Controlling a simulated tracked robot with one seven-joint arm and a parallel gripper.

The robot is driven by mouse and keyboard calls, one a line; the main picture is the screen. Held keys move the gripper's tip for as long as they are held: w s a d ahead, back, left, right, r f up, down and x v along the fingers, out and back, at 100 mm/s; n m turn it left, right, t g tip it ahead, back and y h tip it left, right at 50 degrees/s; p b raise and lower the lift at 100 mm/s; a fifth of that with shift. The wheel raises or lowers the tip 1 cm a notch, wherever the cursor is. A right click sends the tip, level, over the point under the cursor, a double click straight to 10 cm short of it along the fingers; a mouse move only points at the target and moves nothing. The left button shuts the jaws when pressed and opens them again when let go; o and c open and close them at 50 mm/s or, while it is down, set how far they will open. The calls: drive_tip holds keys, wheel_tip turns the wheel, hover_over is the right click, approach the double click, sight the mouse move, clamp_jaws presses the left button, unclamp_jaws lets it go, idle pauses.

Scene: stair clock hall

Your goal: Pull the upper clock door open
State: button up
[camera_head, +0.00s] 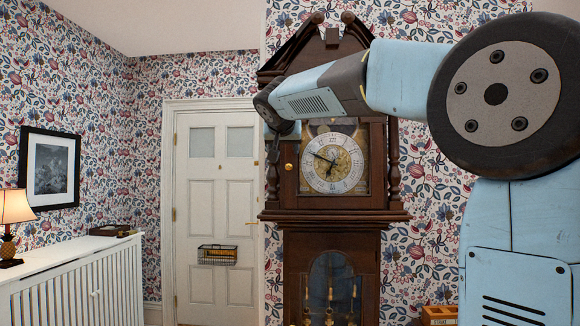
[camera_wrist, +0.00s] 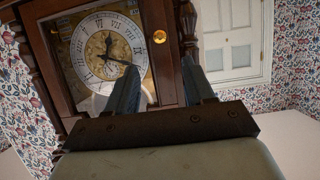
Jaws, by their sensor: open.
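The tall dark wooden clock stands against the wall. Its upper door (camera_head: 375,185) frames a round dial (camera_head: 333,163) and looks shut. A small round brass knob (camera_head: 288,166) sits on the door's left side in the head view. The wrist view, turned over, shows the upper door (camera_wrist: 166,75) and the knob (camera_wrist: 159,37). My gripper (camera_wrist: 160,64) is open and empty. Its two fingers point towards the clock, and the knob shows beyond and between the fingertips, apart from them. In the head view my arm hides part of the clock's upper left.
Turned columns (camera_head: 394,160) flank the upper door. Below is the clock's lower case with a glazed panel (camera_head: 331,275). A white room door (camera_head: 215,210) stands left of the clock. A white radiator cover (camera_head: 90,260) with a lamp (camera_head: 14,210) is further left.

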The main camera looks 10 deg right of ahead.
sight(289, 166)
drive_tip(key=x, duration=1.2)
drive_tip(key=shift+w+f, duration=0.15)
drive_tip(key=shift+f, duration=0.05)
clamp_jaws()
